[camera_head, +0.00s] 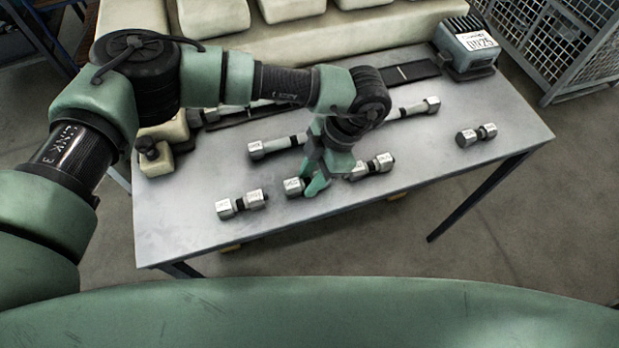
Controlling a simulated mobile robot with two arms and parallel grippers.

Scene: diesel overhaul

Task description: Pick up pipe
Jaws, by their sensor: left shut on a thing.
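Several pipes with silver hexagonal ends and dark middles lie on the grey metal table (480,170). My left gripper (316,181) points down at the table's front middle and is shut on a short pipe (293,187). One silver end of this pipe shows left of the fingers; the rest is partly hidden by them. I cannot tell whether it is clear of the table top. Another short pipe (242,204) lies to its left, one (372,167) close to its right, and one (476,134) far right. My right gripper is not in view.
Longer pipes (272,147) (415,108) lie behind the gripper, partly hidden by my arm. A grey labelled box (467,47) stands at the back right corner. A pale beige block structure (270,40) lines the back. The table's right front is clear.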

